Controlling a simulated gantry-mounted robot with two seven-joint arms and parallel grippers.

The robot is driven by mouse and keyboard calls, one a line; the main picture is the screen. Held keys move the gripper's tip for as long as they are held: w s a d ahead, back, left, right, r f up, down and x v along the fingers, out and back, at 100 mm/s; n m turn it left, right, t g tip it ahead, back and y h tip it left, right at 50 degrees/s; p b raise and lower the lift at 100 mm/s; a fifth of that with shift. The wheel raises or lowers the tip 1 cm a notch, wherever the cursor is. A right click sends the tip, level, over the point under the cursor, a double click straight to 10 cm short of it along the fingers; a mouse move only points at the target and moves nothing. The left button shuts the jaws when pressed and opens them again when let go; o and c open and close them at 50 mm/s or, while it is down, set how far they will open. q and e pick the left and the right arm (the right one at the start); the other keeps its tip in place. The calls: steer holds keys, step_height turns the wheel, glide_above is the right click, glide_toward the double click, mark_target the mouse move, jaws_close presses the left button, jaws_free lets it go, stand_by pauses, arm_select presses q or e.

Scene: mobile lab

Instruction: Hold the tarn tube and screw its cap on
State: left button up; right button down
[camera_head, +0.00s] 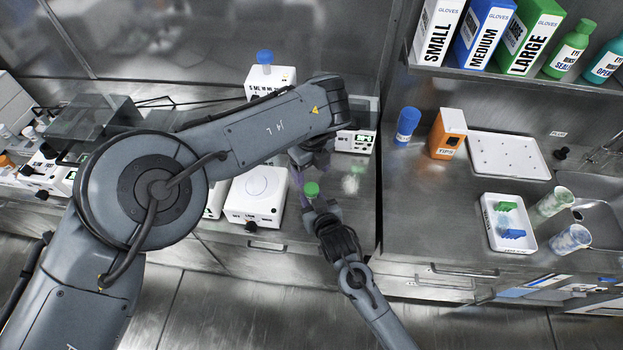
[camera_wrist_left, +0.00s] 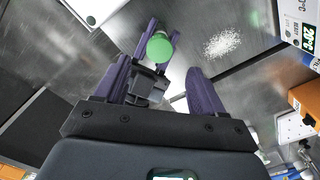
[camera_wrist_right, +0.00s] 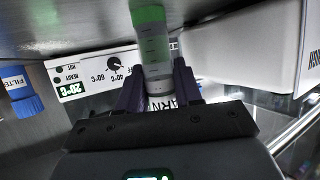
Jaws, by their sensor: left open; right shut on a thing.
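The tarn tube (camera_wrist_right: 156,58) is a clear graduated tube with a partly visible label, "ARN". My right gripper (camera_wrist_right: 160,82) is shut around its lower part and holds it. The green cap (camera_head: 312,188) is at the tube's upper end; I cannot tell how tightly it sits. In the left wrist view the cap (camera_wrist_left: 160,47) is seen from above, with the right gripper's purple fingers beneath it. My left gripper (camera_wrist_left: 158,68) is open and empty, its fingers spread to either side and short of the cap in that picture. In the head view its arm partly hides it.
White instruments (camera_head: 256,195) stand behind and left of the grippers. A patch of white granules (camera_wrist_left: 222,43) lies on the bench. A blue-capped container (camera_head: 406,125), an orange box (camera_head: 447,135) and a white tray (camera_head: 510,222) stand to the right. The bench front is clear.

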arm_select(q)
step_height(320, 180, up, 6)
steer(key=shift+f, duration=0.15)
stand_by(0.3)
arm_select(e)
steer(key=c, duration=0.7)
jaws_free()
steer(key=shift+s, duration=0.1)
arm_select(q)
steer(key=shift+f+b, duration=0.9)
steer(key=shift+f, duration=0.05)
arm_select(e)
steer(key=v, duration=1)
steer(key=shift+s+d+r, duration=0.15)
steer(key=shift+s+r, duration=0.05)
steer(key=shift+s, duration=0.1)
